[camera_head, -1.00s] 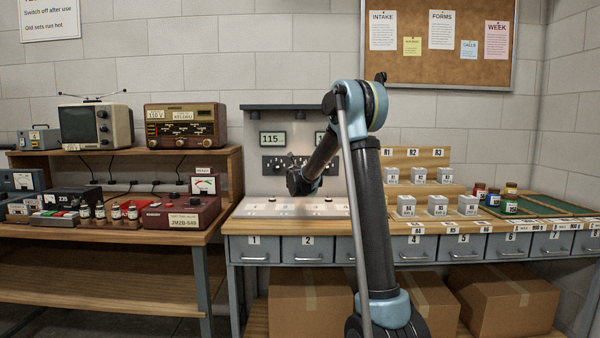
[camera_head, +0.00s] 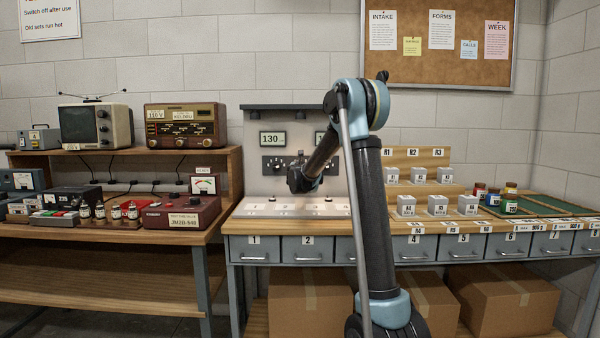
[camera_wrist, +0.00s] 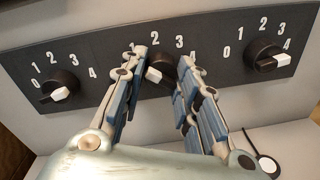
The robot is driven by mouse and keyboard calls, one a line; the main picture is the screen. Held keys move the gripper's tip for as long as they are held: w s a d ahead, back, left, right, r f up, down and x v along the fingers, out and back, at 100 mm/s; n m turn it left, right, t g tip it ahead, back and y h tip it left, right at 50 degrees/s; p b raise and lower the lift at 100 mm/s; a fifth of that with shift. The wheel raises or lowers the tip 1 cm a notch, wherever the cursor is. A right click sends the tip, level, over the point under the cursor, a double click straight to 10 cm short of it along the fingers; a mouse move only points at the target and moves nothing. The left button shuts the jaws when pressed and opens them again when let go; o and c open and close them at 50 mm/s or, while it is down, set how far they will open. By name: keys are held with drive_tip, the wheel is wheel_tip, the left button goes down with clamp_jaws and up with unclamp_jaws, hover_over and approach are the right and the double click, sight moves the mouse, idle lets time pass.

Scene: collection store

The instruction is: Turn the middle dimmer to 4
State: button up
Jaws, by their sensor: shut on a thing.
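In the wrist view, three black dimmers with white marks sit on a dark panel (camera_wrist: 115,52). The middle dimmer (camera_wrist: 160,66) is between my fingertips, and my gripper (camera_wrist: 162,72) is shut on it. The left dimmer (camera_wrist: 59,82) and right dimmer (camera_wrist: 264,57) stand clear of the fingers. In the head view, my gripper (camera_head: 298,176) is at the panel (camera_head: 275,164).
White labelled blocks (camera_head: 437,205) and paint jars (camera_head: 510,203) stand on the right of the bench. A red-brown meter box (camera_head: 182,215) stands on the left table.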

drive_tip(key=m, duration=0.9)
drive_tip(key=m+y, duration=0.1)
drive_tip(key=m, duration=0.3)
drive_tip(key=shift+s+d+m, duration=0.1)
drive_tip(key=shift+d+m, duration=0.2)
drive_tip(key=shift+m, duration=0.1)
drive_tip(key=m, duration=0.5)
drive_tip(key=shift+f+y, duration=0.1)
drive_tip(key=shift+y, duration=0.2)
drive_tip(key=m, duration=0.4)
drive_tip(key=shift+m, duration=0.4)
drive_tip(key=shift+y, duration=0.3)
drive_tip(key=o, duration=1.1)
drive_tip(key=shift+f, duration=0.1)
